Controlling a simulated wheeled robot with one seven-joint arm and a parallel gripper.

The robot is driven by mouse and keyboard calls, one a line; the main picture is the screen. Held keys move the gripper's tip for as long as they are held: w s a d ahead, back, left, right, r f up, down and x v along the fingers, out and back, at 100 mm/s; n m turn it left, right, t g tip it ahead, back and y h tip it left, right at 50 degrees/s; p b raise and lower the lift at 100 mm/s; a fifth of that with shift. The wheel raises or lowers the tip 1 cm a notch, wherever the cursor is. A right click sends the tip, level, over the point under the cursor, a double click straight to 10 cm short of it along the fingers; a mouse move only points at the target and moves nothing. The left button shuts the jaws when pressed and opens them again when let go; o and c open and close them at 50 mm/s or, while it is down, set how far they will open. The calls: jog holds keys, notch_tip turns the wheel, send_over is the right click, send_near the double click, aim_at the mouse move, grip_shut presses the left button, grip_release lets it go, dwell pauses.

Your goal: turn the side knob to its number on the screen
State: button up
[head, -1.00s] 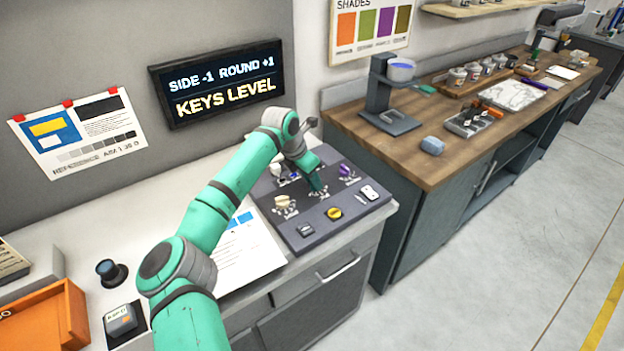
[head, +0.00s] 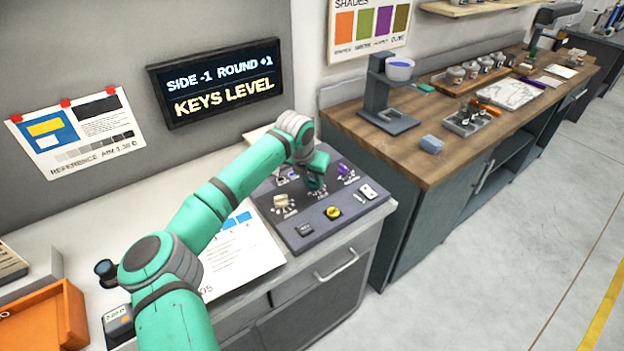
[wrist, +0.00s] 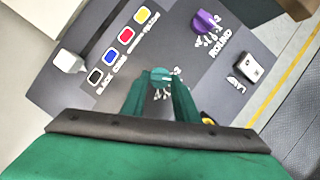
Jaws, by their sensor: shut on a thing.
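The wall screen (head: 222,82) reads "SIDE -1 ROUND +1" and "KEYS LEVEL". The dark control panel (head: 347,213) lies on the white counter. My gripper (wrist: 163,88) is shut on a teal knob (wrist: 163,74) at the panel's middle. White scale marks fan out below this knob in the wrist view; its name is not readable, and its pointer direction is unclear. My gripper also shows over the panel in the head view (head: 316,186), hiding most of the knob. A purple knob (wrist: 206,22) labelled ROUND stands to its right.
A beige knob (head: 281,201) and a yellow knob (head: 333,212) stand near the gripper. A white switch (head: 368,191) is at the panel's right. Black, blue, red and yellow squares (wrist: 126,36) line the panel's back. A printed sheet (head: 240,254) lies left of the panel.

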jog(key=o, duration=1.1)
jog(key=shift+c, duration=0.2)
jog(key=v, duration=1.1)
jog(key=shift+f, duration=0.1)
